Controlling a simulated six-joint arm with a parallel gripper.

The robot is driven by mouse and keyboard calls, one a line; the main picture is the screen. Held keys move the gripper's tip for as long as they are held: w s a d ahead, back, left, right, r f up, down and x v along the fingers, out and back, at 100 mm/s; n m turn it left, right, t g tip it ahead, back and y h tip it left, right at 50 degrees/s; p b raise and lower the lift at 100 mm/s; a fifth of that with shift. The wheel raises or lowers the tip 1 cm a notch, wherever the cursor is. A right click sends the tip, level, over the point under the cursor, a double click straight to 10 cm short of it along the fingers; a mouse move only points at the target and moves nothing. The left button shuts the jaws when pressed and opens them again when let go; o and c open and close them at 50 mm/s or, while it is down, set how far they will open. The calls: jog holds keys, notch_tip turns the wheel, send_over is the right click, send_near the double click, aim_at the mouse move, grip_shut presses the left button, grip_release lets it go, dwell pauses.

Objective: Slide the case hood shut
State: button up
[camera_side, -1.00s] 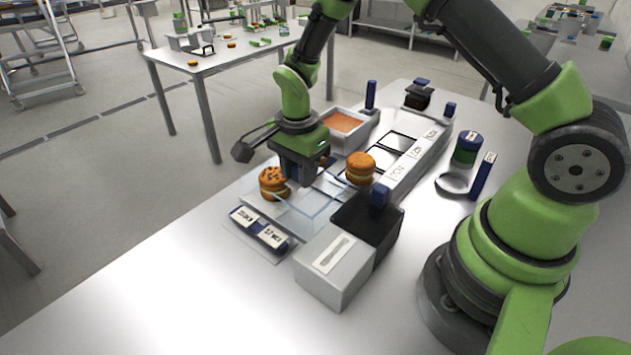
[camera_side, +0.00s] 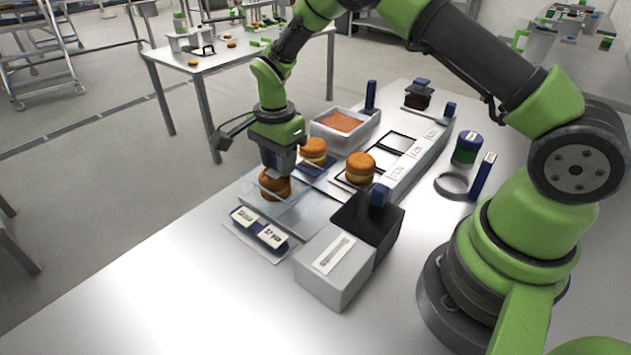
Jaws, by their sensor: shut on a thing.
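The case hood (camera_side: 305,203) is a clear, see-through cover at the near left end of the work area. Its edges are faint. My gripper (camera_side: 277,170) points down at the hood's far side and is shut on the hood; the exact grip is hard to see. A brown filled round (camera_side: 275,187) shows at the hood, just below my fingers and partly hidden by them. A second filled round (camera_side: 313,150) stands just right of my gripper, outside the hood. A third filled round (camera_side: 360,166) stands farther right on a dark-framed spot.
A white tray with an orange-brown fill (camera_side: 365,127) stands behind. A grey and black box (camera_side: 335,268) stands in front, with a blue labelled plate (camera_side: 258,230) to its left. A green jar (camera_side: 466,150) and a ring (camera_side: 452,186) stand right. The front-left table is clear.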

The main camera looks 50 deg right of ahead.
jog(key=shift+w, duration=2.1)
jog(key=o, duration=1.5)
jog(key=shift+r, duration=0.1)
notch_tip(320, 180, up, 7)
